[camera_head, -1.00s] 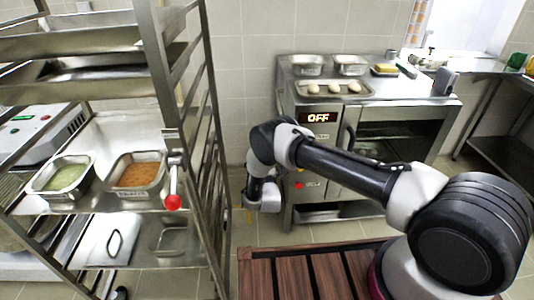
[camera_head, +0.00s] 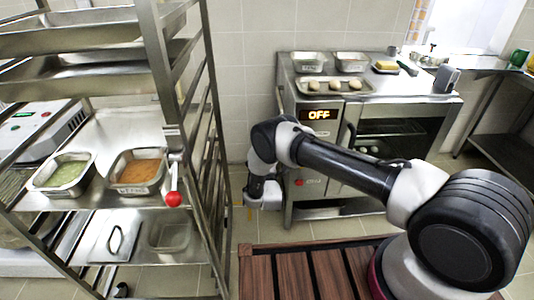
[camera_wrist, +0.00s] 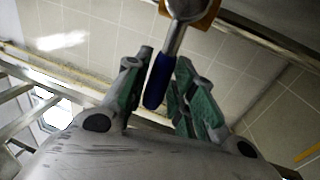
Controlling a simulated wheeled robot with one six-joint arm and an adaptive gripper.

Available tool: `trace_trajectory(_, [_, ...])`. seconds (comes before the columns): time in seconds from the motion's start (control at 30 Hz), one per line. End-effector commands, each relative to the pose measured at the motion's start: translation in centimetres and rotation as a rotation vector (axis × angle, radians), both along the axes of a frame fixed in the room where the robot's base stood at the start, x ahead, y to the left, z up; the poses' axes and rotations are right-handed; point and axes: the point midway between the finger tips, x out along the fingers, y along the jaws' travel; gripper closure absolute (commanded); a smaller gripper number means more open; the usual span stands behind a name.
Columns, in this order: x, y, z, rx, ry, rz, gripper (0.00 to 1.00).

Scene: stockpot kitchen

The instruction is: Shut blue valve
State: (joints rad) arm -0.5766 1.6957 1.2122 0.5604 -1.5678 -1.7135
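The blue valve handle (camera_wrist: 158,82) shows in the wrist view, hanging from a metal stem (camera_wrist: 178,32) on a brass-coloured fitting (camera_wrist: 205,16). My gripper (camera_wrist: 163,62) has its green-padded fingers apart. The handle lies between them in the picture, closer to the right finger; I cannot tell whether it touches. In the head view my wrist (camera_head: 264,190) hangs low between the rack and the oven, and the blue handle cannot be made out there.
A metal rack (camera_head: 215,185) with food trays and a red-knobbed lever (camera_head: 173,199) stands at left. The oven (camera_head: 318,150), with an OFF display and red button, stands just right of my wrist. A slatted wooden surface (camera_head: 295,275) lies in front.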

Motion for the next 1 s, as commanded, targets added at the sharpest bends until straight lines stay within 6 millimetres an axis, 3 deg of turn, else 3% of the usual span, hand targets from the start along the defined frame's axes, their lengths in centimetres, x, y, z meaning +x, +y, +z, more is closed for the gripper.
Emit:
trace_trajectory(0.17, [-1.2, 0.0, -0.3, 0.0, 0.001, 0.001, 0.75])
trace_trajectory(0.63, [-10.5, 0.1, -2.1, -0.002, 0.003, 0.003, 0.75])
trace_trajectory(0.8, [-11.7, 0.0, -2.4, -0.001, 0.001, 0.001, 0.75])
trace_trajectory(1.0, [-11.8, 0.0, -2.4, -0.001, 0.001, 0.0, 0.75])
